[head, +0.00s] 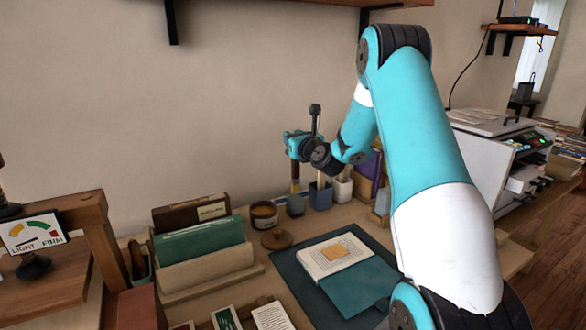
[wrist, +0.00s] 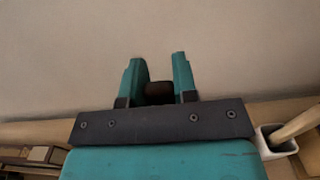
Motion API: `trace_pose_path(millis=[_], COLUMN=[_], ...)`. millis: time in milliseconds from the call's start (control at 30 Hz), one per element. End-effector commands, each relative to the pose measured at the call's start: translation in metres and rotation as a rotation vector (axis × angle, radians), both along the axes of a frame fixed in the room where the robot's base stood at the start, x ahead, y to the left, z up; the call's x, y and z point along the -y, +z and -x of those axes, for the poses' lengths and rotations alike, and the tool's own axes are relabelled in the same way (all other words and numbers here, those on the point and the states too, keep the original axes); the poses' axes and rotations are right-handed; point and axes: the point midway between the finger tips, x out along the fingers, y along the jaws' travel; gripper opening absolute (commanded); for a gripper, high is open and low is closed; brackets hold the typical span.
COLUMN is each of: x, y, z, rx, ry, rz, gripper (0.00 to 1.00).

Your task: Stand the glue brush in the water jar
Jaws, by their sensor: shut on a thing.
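My gripper (head: 293,146) is shut on the glue brush (head: 295,172), which hangs upright below it. In the wrist view the two teal fingers (wrist: 159,75) have a dark brown end of the brush (wrist: 158,92) between them. A small grey-blue jar (head: 295,206), which looks like the water jar, stands on the bench right under the brush. The brush's lower end appears at the jar's rim; I cannot tell whether it is inside or just above or behind. The jar does not show in the wrist view.
A blue cup (head: 320,197) and a white cup (head: 342,190) stand close on the right. A brown labelled jar (head: 264,215) is on the left, with a round wooden lid (head: 277,239) in front. A book (head: 335,255) lies on a dark mat (head: 296,279). The wall is behind.

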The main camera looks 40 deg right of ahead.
Motion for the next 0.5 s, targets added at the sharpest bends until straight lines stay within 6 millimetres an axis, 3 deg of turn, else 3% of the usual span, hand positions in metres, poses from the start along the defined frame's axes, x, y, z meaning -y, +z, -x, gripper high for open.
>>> trace_pose_path(millis=[33,267,500], x=[0.000,0.000,0.000], y=[-0.013,-0.034,-0.068], z=[0.000,0.000,0.000], rx=[0.000,0.001,0.001], ry=[-0.001,0.000,0.000], rz=[-0.002,-0.001,0.000], gripper=[0.00,0.00,0.00])
